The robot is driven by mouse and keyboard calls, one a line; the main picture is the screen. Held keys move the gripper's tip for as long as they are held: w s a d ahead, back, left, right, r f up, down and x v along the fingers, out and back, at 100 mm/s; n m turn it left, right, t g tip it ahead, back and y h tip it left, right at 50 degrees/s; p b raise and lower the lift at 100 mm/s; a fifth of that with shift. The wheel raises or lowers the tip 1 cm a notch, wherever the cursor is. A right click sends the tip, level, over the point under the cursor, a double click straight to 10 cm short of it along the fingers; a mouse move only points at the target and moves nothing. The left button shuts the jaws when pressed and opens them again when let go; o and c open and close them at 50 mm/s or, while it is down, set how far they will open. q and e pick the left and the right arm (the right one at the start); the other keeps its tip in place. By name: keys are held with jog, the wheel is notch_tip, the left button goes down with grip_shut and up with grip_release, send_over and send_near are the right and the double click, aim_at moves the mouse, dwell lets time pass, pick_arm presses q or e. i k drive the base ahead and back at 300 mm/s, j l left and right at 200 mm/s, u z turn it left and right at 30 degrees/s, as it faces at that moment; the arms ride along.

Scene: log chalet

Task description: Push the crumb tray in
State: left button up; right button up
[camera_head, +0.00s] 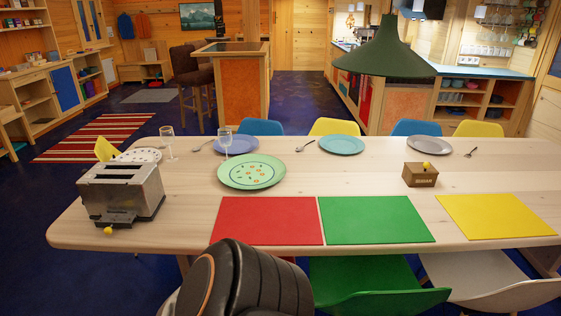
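A silver toaster (121,190) with two dark slots stands at the left end of the long wooden table, near its front edge. A dark base shows along its lower edge. A small yellow knob (108,230) sits low at its near end, close to the table edge. The crumb tray cannot be made out clearly, and I cannot tell how far it sticks out. A black rounded part of my own arm rises at the bottom middle, short of the table. Neither of my grippers is in view.
The table (190,215) has bare wood right of the toaster. A red placemat (267,221), green plate (251,172), wine glasses (168,140) and a sugar box (420,175) stand farther along. A white plate (138,155) lies behind the toaster. A green chair (370,285) is at the front.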

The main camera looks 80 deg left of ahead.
aim_at(110, 229)
jog(key=u, duration=3.85)
jog(key=i+j+z, duration=0.15)
jog(key=i+j, duration=0.15)
jog(key=i+j+z, duration=0.15)
jog(key=i+j, duration=0.15)
jog(key=j, duration=0.2)
jog(key=i+j+z, duration=0.15)
jog(key=j, duration=0.3)
jog(key=i, duration=0.4)
jog(key=i+j+z, duration=0.15)
jog(key=i, duration=0.25)
